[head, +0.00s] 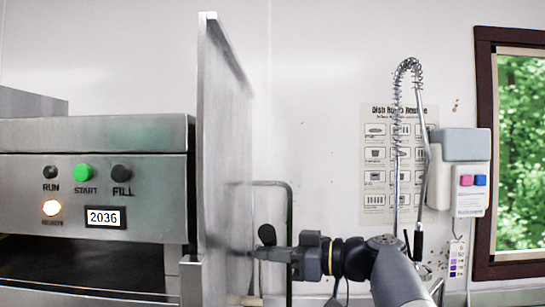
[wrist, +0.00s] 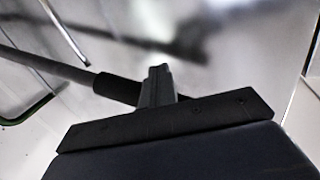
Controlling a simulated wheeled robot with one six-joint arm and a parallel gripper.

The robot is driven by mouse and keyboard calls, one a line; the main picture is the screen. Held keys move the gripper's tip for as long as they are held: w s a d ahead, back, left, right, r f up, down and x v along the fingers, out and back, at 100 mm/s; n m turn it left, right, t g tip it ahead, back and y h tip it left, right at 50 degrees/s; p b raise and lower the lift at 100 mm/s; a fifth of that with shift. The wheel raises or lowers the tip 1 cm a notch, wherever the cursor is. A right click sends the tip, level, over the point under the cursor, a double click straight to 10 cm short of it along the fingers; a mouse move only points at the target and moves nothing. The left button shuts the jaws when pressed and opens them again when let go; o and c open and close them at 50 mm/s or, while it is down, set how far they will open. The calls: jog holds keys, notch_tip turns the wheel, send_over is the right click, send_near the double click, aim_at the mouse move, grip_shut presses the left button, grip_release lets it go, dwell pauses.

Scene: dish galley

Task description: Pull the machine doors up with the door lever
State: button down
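The steel dish machine (head: 95,140) stands at left in the head view, with a dark opening (head: 80,262) below its control panel. I cannot make out the doors clearly. The black grip of the door lever (head: 267,235) shows right of the upright steel panel. In the wrist view the lever's rod (wrist: 45,65) comes in from the left, and its black grip (wrist: 118,88) passes behind my fingers. My gripper (head: 272,253) points left, its fingers just below the grip. The fingers (wrist: 157,85) look shut together; whether they touch the grip is unclear.
A tall upright steel panel (head: 225,150) stands close to the left of my gripper. A bent tube (head: 289,220) rises behind the gripper. A spring-hose faucet (head: 397,140), a wall dispenser (head: 460,150) and a window (head: 518,150) are at right.

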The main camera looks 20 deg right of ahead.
jog(key=w+r+p, duration=0.1)
jog(key=r+p, duration=0.1)
jog(key=r, duration=0.1)
jog(key=w+d+r+p, duration=0.1)
jog(key=w+r+p, duration=0.1)
jog(key=r, duration=0.2)
jog(key=w+r+p, duration=0.2)
jog(key=r, duration=0.1)
jog(key=shift+w+d+r+p, duration=0.25)
jog(key=shift+d+r+p, duration=0.1)
jog(key=shift+p, duration=0.05)
jog(key=shift+w, duration=0.15)
notch_tip(320, 180, down, 3)
jog(key=b, duration=0.3)
jog(key=shift+r, duration=0.1)
jog(key=b+v, duration=0.1)
jog(key=v, duration=0.9)
